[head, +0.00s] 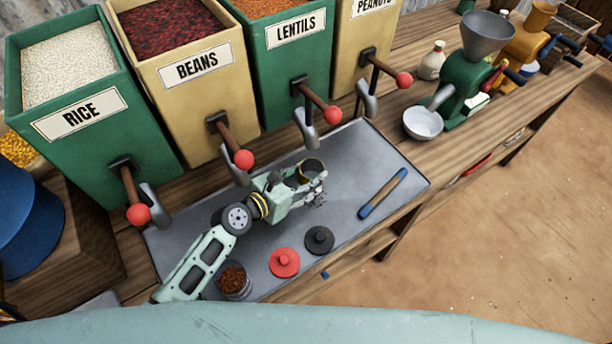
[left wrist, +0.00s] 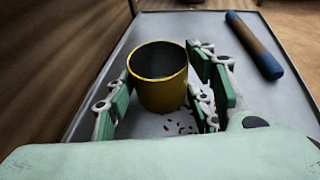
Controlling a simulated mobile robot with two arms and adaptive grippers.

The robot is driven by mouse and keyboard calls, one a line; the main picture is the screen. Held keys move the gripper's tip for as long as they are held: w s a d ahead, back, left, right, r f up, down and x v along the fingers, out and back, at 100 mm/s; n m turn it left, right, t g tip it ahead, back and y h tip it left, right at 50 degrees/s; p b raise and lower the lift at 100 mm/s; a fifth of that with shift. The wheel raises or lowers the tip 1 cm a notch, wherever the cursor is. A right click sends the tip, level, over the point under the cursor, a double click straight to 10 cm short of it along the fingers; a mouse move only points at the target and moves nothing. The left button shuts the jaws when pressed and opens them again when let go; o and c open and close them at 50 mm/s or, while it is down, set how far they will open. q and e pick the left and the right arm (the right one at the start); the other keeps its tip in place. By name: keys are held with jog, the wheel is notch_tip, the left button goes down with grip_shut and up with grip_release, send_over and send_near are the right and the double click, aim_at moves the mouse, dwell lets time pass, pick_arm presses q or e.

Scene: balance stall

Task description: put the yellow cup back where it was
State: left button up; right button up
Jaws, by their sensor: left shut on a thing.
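The yellow cup (head: 311,167) stands upright at the grey tray (head: 345,160) beneath the dispensers. It also shows in the left wrist view (left wrist: 158,92), open at the top, with a dark inside in which I see no contents. My left gripper (head: 308,186) is shut on the cup, with its green-padded fingers (left wrist: 165,98) on either side. The gripper hides part of the cup in the head view. I cannot tell whether the cup's bottom touches the tray. My right gripper is not in view.
Dispensers for rice (head: 90,120), beans (head: 190,80) and lentils (head: 295,60) have red-knobbed levers above the tray. A blue-ended wooden stick (head: 383,193), red lid (head: 285,262), black lid (head: 320,240) and filled jar (head: 234,282) lie around my left arm. A grinder with a bowl (head: 423,124) stands right.

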pick_arm(q)
jog(key=o, duration=1.1)
jog(key=shift+w+a+f, duration=0.15)
jog(key=shift+w+f, duration=0.05)
jog(key=shift+o, duration=0.9)
jog(key=shift+s+r, duration=0.1)
jog(key=shift+s, duration=0.05)
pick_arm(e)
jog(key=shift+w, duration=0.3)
pick_arm(q)
jog(key=shift+r, duration=0.2)
jog(key=v, duration=1)
jog(key=shift+s+a, duration=0.2)
jog(key=shift+s, duration=0.1)
jog(key=shift+s+a+r, duration=0.3)
jog(key=shift+s+r, duration=0.05)
jog(key=shift+s, duration=0.05)
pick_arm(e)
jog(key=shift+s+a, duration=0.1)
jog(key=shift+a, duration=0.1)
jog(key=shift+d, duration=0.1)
